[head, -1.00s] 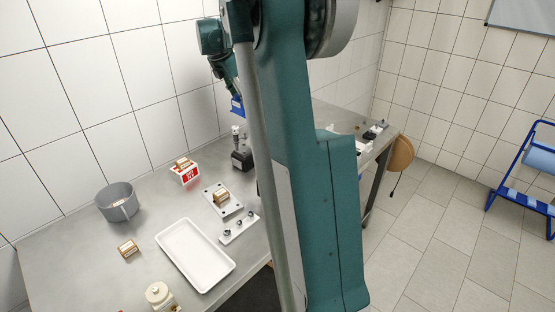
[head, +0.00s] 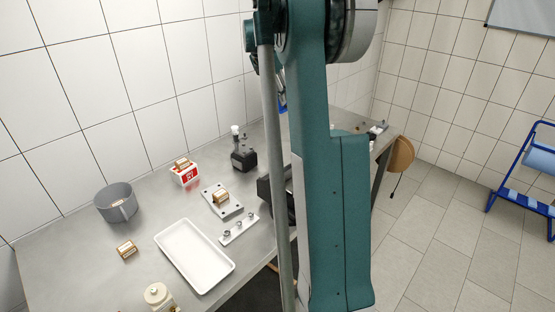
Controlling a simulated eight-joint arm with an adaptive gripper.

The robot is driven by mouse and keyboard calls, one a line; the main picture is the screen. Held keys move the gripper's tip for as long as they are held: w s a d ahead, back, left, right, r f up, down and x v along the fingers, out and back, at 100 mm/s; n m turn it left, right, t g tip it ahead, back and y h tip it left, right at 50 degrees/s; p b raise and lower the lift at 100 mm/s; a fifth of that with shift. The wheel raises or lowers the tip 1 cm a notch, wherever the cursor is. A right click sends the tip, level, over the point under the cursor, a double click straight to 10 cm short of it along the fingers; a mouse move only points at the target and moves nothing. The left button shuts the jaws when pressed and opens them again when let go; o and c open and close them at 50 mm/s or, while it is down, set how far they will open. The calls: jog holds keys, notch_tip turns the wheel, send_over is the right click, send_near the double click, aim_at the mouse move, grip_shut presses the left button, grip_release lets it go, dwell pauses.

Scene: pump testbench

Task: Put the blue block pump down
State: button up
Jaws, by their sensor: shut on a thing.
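The blue block pump (head: 283,103) shows only as a small blue patch high beside the left edge of my arm, most of it hidden behind the arm. My gripper (head: 281,90) is shut on it, but its fingers are mostly hidden. The blue patch appears above the bench (head: 75,245), to the right of a black device with a white top (head: 243,157). I cannot tell its exact height or what lies directly beneath it.
A white tray (head: 195,257), a grey round bin (head: 115,203), a red-and-white box (head: 185,174), a plate with a block (head: 222,200) and a strip with knobs (head: 239,229) stand on the bench. A dark box (head: 268,190) is partly behind my arm.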

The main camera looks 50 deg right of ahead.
notch_tip(320, 180, down, 16)
jog(key=shift+f, duration=0.15)
dwell(0.3)
jog(key=shift+f, duration=0.1)
notch_tip(320, 180, down, 6)
jog(key=shift+b, duration=0.4)
jog(key=shift+f, duration=0.1)
dwell(0.4)
jog(key=shift+f, duration=1.8)
jog(key=shift+f+b, duration=0.1)
jog(key=shift+b, duration=0.2)
